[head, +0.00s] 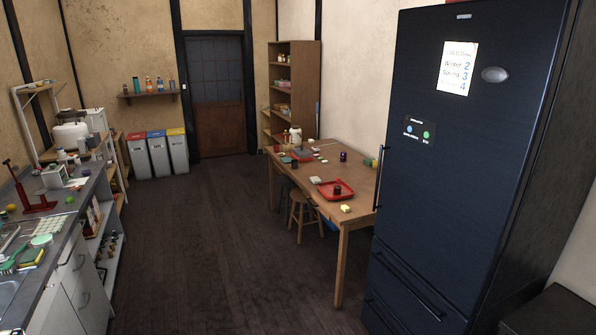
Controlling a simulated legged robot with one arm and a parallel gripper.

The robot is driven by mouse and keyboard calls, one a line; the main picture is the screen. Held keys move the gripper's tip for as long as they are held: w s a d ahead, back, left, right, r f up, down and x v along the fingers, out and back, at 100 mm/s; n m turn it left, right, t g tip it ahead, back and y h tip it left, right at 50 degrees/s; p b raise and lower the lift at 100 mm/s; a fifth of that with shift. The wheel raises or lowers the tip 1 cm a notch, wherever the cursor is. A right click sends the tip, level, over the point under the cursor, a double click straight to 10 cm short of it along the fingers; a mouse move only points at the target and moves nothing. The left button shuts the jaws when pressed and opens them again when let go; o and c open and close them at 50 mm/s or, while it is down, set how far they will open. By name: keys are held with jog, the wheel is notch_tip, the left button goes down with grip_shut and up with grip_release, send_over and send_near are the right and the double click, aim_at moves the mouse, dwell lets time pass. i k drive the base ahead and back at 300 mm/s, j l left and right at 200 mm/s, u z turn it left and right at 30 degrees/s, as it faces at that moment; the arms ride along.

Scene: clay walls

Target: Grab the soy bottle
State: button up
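I cannot tell for sure which thing is the soy bottle. Several small bottles (148,84) stand upright on a wall shelf (152,94) left of the door. On the wooden table (350,218), a small dark container (337,190) stands in a red tray (325,188). Another dark item (343,156) stands farther back on the table. These are too small for labels to be read. My gripper is not in view.
A dark fridge (450,150) fills the right side. A stool (303,212) is partly under the table. A cluttered counter (62,240) runs along the left. Three bins (159,153) stand at the back. The dark floor (205,250) between is clear.

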aim_at(337, 186)
jog(key=i, duration=1.95)
jog(key=i+z, duration=0.15)
jog(key=i, duration=0.35)
jog(key=i+j+z, duration=0.2)
jog(key=i, duration=0.25)
jog(key=i+j+z, duration=0.15)
jog(key=i, duration=0.3)
